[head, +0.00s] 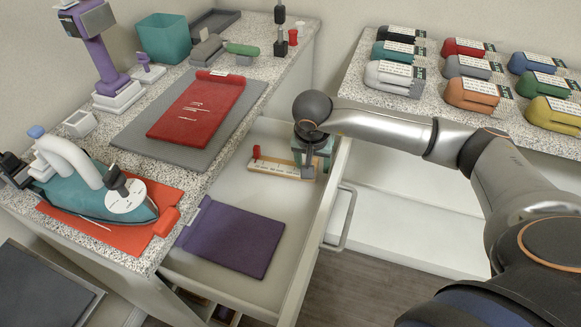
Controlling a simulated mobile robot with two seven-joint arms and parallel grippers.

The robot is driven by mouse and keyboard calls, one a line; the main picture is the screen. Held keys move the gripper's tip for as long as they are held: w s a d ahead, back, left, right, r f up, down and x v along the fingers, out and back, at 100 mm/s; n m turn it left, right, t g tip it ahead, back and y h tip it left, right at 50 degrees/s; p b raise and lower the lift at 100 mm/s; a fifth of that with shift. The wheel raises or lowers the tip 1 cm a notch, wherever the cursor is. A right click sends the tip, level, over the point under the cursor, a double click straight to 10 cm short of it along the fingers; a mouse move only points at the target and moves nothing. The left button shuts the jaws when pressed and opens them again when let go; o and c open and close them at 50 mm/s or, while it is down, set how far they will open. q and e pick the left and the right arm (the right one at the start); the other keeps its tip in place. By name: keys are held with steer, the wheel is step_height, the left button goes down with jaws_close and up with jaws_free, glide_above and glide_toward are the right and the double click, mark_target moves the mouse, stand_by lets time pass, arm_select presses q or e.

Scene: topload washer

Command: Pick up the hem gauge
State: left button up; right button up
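The hem gauge (272,167), a pale wooden ruler-like strip with dark marks and a small red slider at its left end, lies in the open drawer (213,272) towards the back. My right gripper (307,168) points down into the drawer at the gauge's right end, which it partly hides. Its fingers are at or just above the strip. I cannot tell whether they touch it or how far apart they are. My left gripper is not in view.
A purple folded piece (232,238) lies at the front of the drawer. On the speckled counter are a teal iron (90,185) on an orange mat and a red board (196,108) on a grey mat. Several coloured bundles (470,95) stand on the right counter.

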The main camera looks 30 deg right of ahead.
steer(key=shift+w+f, duration=0.1)
steer(key=shift+f, duration=0.15)
jaws_close()
stand_by(0.3)
steer(key=shift+r, duration=0.1)
